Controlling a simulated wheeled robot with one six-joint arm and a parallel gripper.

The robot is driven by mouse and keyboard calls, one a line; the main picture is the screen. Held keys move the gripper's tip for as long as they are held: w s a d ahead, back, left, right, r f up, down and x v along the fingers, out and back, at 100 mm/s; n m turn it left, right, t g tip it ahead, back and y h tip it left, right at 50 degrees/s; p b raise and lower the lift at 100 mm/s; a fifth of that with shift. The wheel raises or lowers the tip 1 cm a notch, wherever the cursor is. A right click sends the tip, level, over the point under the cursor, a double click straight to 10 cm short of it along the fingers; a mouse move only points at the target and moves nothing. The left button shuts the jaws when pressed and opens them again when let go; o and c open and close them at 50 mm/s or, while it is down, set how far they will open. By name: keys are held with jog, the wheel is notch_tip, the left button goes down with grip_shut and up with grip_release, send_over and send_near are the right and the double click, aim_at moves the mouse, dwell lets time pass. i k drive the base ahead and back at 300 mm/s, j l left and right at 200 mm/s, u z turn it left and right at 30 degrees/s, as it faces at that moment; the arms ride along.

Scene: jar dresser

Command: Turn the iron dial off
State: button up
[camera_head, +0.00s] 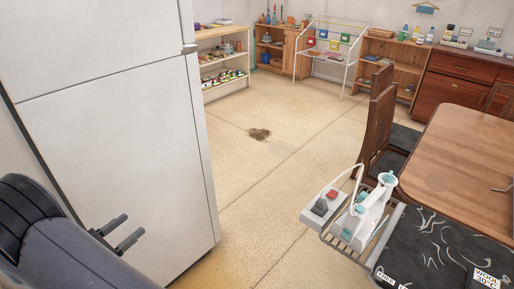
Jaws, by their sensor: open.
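A white iron (370,214) with teal parts sits on the metal rack (386,236) at the left end of a dark patterned ironing board (430,240), at lower right. A pale box (318,217) with red and dark buttons or knobs is beside it on the left, with a white cord arching above. The dial is too small to tell apart from the other teal parts. My gripper (134,225) is at lower left, its two dark fingers apart and empty. It is in front of the white cabinet and far to the left of the iron.
A tall white cabinet or fridge (110,110) fills the left side. A wooden table (465,155) and dark wooden chairs (381,130) stand at right, behind the board. Shelves and a red-brown dresser (450,90) line the back. The floor (270,185) between is clear apart from a dark stain.

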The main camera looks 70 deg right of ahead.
aim_at(388, 178)
jog(key=l+u, duration=0.1)
jog(key=l, duration=0.2)
jog(key=i+l, duration=0.15)
jog(key=l+z, duration=0.1)
jog(key=z, duration=0.35)
jog(key=l+z, duration=0.1)
jog(key=z, duration=0.4)
jog(key=i+z, duration=0.15)
jog(key=z, duration=0.3)
jog(key=l+z, duration=0.15)
jog(key=z, duration=0.3)
jog(key=i+z, duration=0.15)
jog(key=z, duration=0.35)
jog(key=i+z, duration=0.1)
jog(key=z, duration=0.8)
jog(key=i+j, duration=0.05)
